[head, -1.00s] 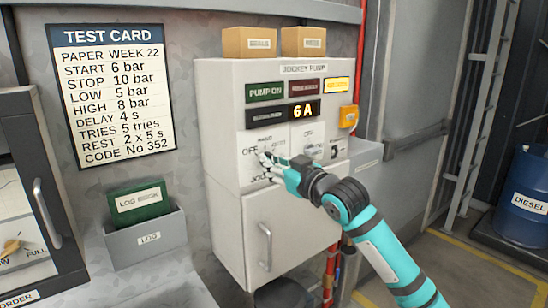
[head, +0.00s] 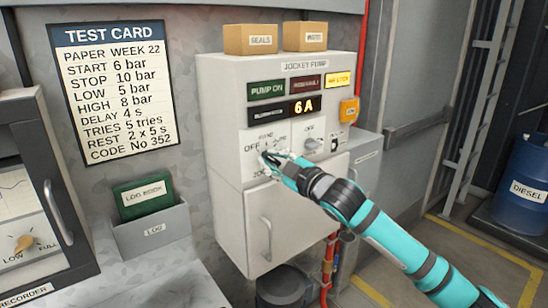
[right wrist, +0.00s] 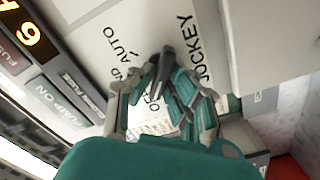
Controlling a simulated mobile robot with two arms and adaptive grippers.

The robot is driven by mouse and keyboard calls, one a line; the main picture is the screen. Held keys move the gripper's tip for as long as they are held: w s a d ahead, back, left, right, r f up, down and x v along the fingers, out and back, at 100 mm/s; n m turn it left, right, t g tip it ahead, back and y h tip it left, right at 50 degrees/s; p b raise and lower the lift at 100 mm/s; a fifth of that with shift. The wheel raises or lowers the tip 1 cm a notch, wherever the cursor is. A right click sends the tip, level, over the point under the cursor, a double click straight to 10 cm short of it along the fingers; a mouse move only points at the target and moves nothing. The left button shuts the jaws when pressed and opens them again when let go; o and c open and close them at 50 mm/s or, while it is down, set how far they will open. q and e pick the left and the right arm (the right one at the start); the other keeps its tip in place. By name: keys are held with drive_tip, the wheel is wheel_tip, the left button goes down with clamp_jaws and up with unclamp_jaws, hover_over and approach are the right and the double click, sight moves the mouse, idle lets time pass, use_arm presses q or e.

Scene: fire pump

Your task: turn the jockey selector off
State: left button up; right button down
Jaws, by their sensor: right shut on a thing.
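The jockey selector (right wrist: 163,68) is a dark grey knob on the white jockey pump panel (head: 230,160), below the lit "6A" display. The labels OFF, AUTO and JOCKEY show around it in the right wrist view; HAND is partly hidden. My right gripper (head: 268,158) is at the selector, its fingers closed on the knob, and covers most of it in the head view. The right wrist view shows the teal and grey fingers of this gripper (right wrist: 166,92) close to the panel face. I cannot tell exactly where the knob points. My left gripper is out of view.
A second grey knob (head: 313,144) sits just right of the selector. Two cardboard boxes (head: 250,39) stand on the cabinet. A log holder (head: 152,232), test card (head: 115,90) and recorder (head: 22,215) are left. A blue diesel drum (head: 522,180) stands far right.

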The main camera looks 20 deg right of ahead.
drive_tip(key=shift+r, duration=0.1)
idle(0.3)
drive_tip(key=c, duration=1.5)
unclamp_jaws()
drive_tip(key=shift+o, duration=0.8)
drive_tip(key=shift+w, duration=0.15)
drive_tip(key=v, duration=1.2)
